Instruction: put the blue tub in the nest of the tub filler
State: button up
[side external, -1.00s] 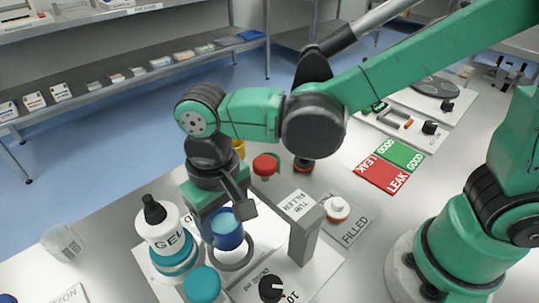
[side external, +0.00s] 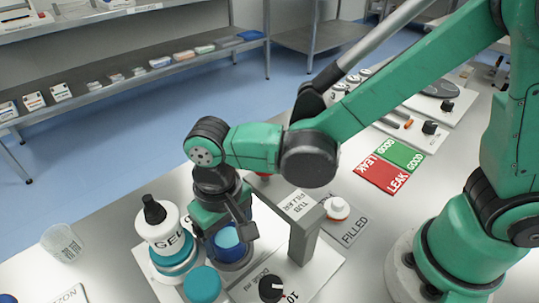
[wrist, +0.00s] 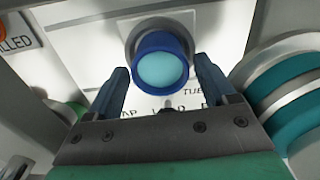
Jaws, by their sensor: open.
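The blue tub (side external: 228,240), with a light-blue inside, stands upright at the grey ring-shaped nest (side external: 234,265) of the tub filler (side external: 304,230). In the wrist view the tub (wrist: 162,66) shows in front of the grey nest ring (wrist: 133,35), and it appears to sit within it. The exact seating of its base is hidden. My gripper (side external: 226,226) is above the nest with its fingers down around the tub. In the wrist view my open gripper (wrist: 160,68) has one finger on each side of the tub, with visible gaps.
A white GEL bottle (side external: 160,228) on a teal base stands close left of my gripper. A teal cap (side external: 203,284) and a black dial (side external: 271,288) are in front. The filler's grey post is close on the right. The FILLED mat (side external: 354,231) lies beyond it.

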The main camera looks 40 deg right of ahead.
jog(key=shift+r, duration=0.1)
notch_tip(320, 180, up, 12)
dwell(0.5)
